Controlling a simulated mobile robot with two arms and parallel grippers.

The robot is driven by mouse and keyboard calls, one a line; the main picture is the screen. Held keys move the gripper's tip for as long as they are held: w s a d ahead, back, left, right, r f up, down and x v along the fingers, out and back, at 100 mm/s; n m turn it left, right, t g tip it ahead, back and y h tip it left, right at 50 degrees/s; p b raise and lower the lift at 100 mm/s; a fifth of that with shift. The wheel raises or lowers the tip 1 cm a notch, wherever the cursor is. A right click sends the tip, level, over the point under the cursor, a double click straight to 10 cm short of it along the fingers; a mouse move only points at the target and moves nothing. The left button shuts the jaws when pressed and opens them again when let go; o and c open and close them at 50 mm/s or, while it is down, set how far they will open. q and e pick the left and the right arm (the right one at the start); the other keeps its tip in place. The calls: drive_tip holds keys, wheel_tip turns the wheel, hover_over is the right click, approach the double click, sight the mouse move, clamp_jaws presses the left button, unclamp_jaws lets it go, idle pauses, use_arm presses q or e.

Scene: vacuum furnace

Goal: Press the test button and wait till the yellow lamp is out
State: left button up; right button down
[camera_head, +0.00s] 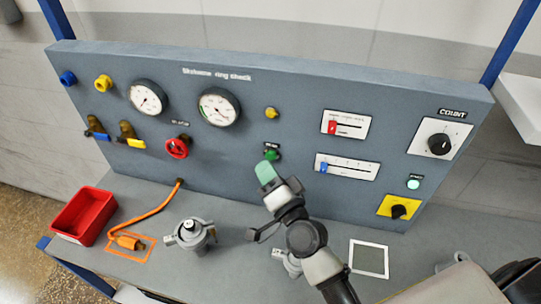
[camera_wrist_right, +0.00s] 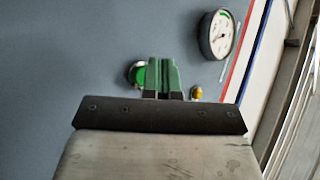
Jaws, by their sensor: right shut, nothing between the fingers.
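The green button (camera_head: 272,154) sits on the upright blue-grey panel, under a small label too blurred to read. A small yellow lamp (camera_head: 271,113) is above it; it looks dull amber, and I cannot tell for sure whether it is lit. My right gripper (camera_head: 265,172) is shut and empty, its green fingertips just below and left of the button. In the right wrist view the button (camera_wrist_right: 137,74) is partly hidden behind the fingers (camera_wrist_right: 163,76), and the yellow lamp (camera_wrist_right: 197,93) is to their right. Contact with the button cannot be told. My left gripper is not in view.
The panel also carries gauges (camera_head: 218,107), a red valve knob (camera_head: 177,147), sliders (camera_head: 346,167), a lit green button (camera_head: 413,184) and a black knob on yellow (camera_head: 398,208). A red bin (camera_head: 83,215) and a grey canister (camera_head: 191,237) stand on the bench.

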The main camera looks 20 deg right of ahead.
drive_tip(key=shift+w+d, duration=0.2)
drive_tip(key=shift+w, duration=0.1)
drive_tip(key=shift+w+d, duration=0.2)
drive_tip(key=shift+w, duration=0.05)
idle(0.7)
idle(0.3)
drive_tip(key=shift+s+a, duration=0.45)
drive_tip(key=shift+s, duration=0.2)
drive_tip(key=shift+s+a+p, duration=0.35)
drive_tip(key=shift+s+a, duration=0.35)
drive_tip(key=shift+s, duration=0.35)
drive_tip(key=shift+s+a+p, duration=0.3)
drive_tip(key=shift+s+a, duration=0.4)
drive_tip(key=shift+s, duration=0.3)
